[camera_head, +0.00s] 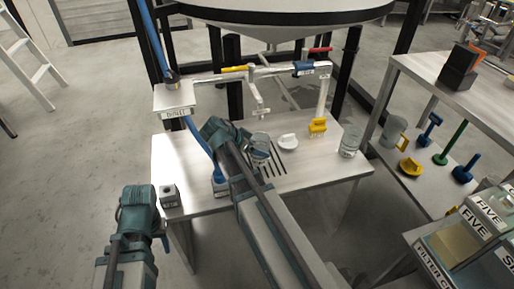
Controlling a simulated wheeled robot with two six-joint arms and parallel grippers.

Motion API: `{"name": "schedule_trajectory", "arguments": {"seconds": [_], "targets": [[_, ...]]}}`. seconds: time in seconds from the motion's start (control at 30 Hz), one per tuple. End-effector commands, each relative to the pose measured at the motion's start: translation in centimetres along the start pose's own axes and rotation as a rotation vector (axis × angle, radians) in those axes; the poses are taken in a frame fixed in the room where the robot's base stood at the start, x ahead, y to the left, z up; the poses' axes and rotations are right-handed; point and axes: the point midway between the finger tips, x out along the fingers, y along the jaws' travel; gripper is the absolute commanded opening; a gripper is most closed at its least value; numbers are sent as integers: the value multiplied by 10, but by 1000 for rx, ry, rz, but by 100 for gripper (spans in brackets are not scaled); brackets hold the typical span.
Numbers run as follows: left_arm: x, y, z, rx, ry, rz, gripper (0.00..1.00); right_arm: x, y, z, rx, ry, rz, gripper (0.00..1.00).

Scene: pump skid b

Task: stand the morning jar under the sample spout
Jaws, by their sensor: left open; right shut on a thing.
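The sample spout (261,108) hangs from the white pipe above the worktable. A clear jar (262,150) with a grey band is at my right gripper (250,143), which is shut on it. The jar is near the slotted drain, below the spout in the picture. The arm hides part of the jar, and I cannot tell whether its base touches the table. Another clear jar (349,144) stands at the table's right end. I cannot read which is the morning jar. My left gripper (138,193) is open and empty, left of the table.
Red, blue and yellow valve handles line the pipe. A shelf at right holds a mug (393,131) and coloured tools.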

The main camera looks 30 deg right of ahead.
Motion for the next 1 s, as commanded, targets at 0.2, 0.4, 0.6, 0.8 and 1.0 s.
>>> {"name": "schedule_trajectory", "arguments": {"seconds": [0.2,0.4,0.6,0.8,1.0], "targets": [[0,0,0,0,0,0,50,0,0,0,0,0,0,16],[1,0,0,0,0,0,50,1,0,1,0,0,0,16],[2,0,0,0,0,0,50,1,0,1,0,0,0,100],[2,0,0,0,0,0,50,1,0,1,0,0,0,100],[1,0,0,0,0,0,50,1,0,1,0,0,0,100]]}}
